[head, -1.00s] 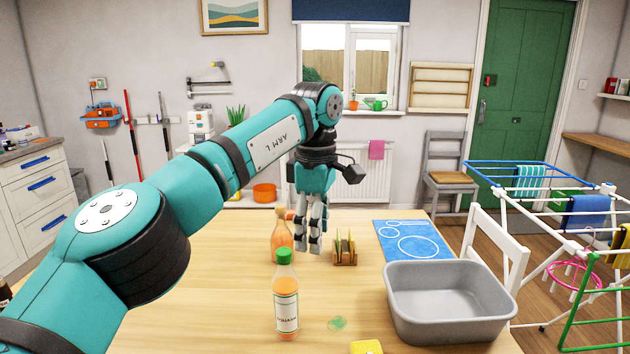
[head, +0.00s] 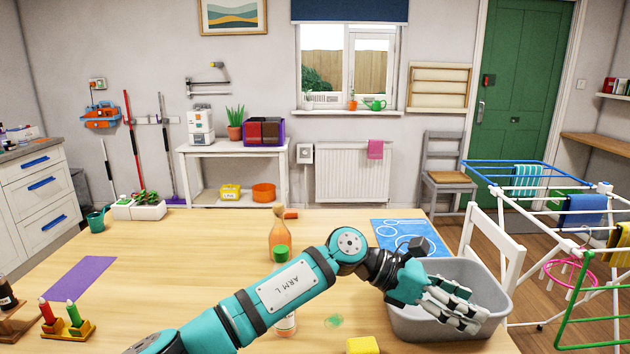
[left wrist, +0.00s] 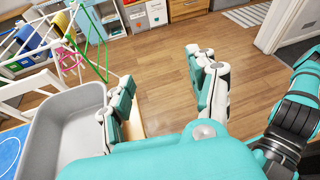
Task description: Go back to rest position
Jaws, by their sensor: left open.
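My left gripper (head: 455,305) is open and empty, with its fingers pointing right over the grey tub (head: 420,331) at the table's right side. In the left wrist view, its two fingers (left wrist: 164,88) stand wide apart with only floor between them, and the tub (left wrist: 40,125) shows to the left. My left arm stretches low across the front of the table (head: 180,250). It hides most of the squash bottle, whose green cap (head: 281,252) shows above it. My right gripper is not in view.
An orange bottle (head: 279,236) stands behind the arm. A blue mat (head: 390,228) lies behind the tub, and a yellow block (head: 362,345) lies at the front. A white chair (head: 490,236) and a drying rack (head: 540,200) stand to the right. The table's left middle is mostly clear.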

